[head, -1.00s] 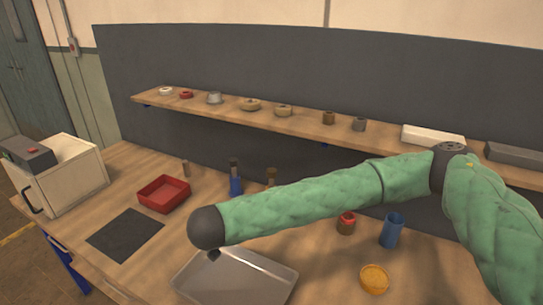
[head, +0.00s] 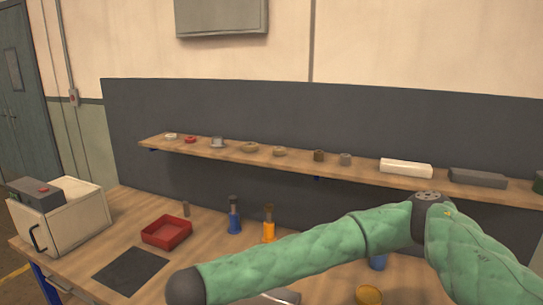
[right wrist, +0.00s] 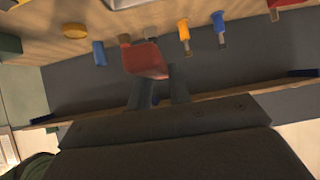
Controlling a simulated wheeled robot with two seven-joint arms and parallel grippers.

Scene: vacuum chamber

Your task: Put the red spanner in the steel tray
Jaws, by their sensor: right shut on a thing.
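My right gripper (right wrist: 158,95) shows in the right wrist view, its two dark fingers shut on a red piece, which I take for the red spanner (right wrist: 147,62). The spanner is seen nearly end-on, so its full shape is hidden. The bench is upside down behind it. The steel tray (right wrist: 125,3) shows only as a pale edge at the top of that view, apart from the gripper. In the head view only a sliver of the tray (head: 282,296) shows below my green right arm. The right gripper is out of the head view, and my left gripper is in neither view.
A red bin (head: 167,233), a dark mat (head: 132,271) and a white box (head: 62,222) are on the left. A blue cup (right wrist: 99,53) stands near the gripper. A shelf (head: 300,163) with several parts runs behind.

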